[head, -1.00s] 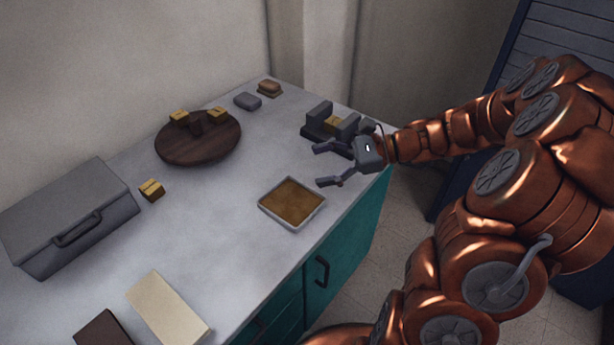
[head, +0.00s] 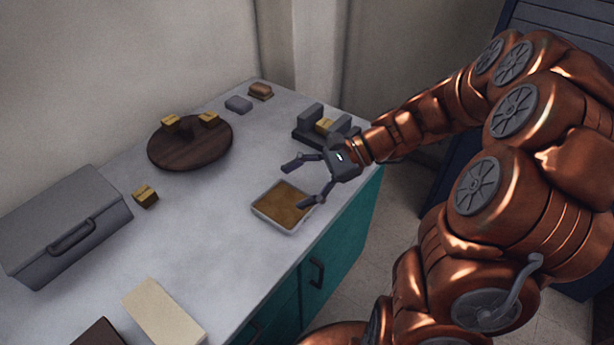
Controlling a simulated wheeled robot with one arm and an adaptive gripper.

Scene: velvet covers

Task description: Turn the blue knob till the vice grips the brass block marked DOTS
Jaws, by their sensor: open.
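The grey vice (head: 310,112) stands near the far right corner of the counter. A brass block (head: 324,126) sits between its jaws. I cannot read the block's marking or tell whether both jaws touch it. The blue knob cannot be made out; my gripper and wrist cover part of the vice's near right side. My gripper (head: 296,186) is open and empty, in front of the vice. Its fingers point left, with the lower fingertip over the edge of the shallow tray as seen from here.
The shallow tray (head: 260,211) has a brown inside. A round dark wooden board (head: 190,151) carries brass blocks (head: 170,123). Another brass block (head: 145,195) lies beside a grey toolbox (head: 66,222). The counter's middle is clear.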

